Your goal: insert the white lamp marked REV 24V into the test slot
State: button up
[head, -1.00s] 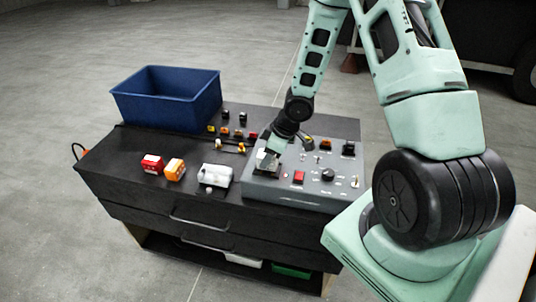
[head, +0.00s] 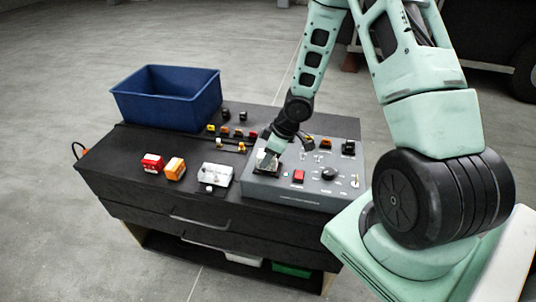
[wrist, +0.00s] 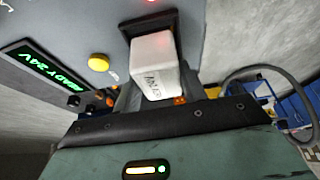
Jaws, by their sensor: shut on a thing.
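The white lamp (wrist: 153,62) is a boxy block with dark lettering, upside down and hard to read, in the wrist view. My gripper (wrist: 156,92) is shut on it. Its far end is at the black-framed test slot (wrist: 140,24) on the grey test panel (wrist: 75,25); how deep it sits inside cannot be told. In the head view my gripper (head: 269,155) is over the left part of the grey test box (head: 300,190), and its fingers mostly hide the lamp.
A green-lit display (wrist: 42,67) reads READY 24V, beside a yellow button (wrist: 98,62). Red (head: 152,163), orange (head: 175,169) and white (head: 216,174) lamps lie left of the box on the black bench (head: 130,140). A blue bin (head: 165,105) stands behind.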

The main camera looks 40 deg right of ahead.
jog(key=shift+f+b, duration=0.3)
jog(key=shift+f, duration=0.15)
jog(key=o, duration=0.8)
jog(key=shift+c, duration=0.2)
jog(key=p+v, duration=1)
jog(key=v, duration=0.1)
dwell(0.4)
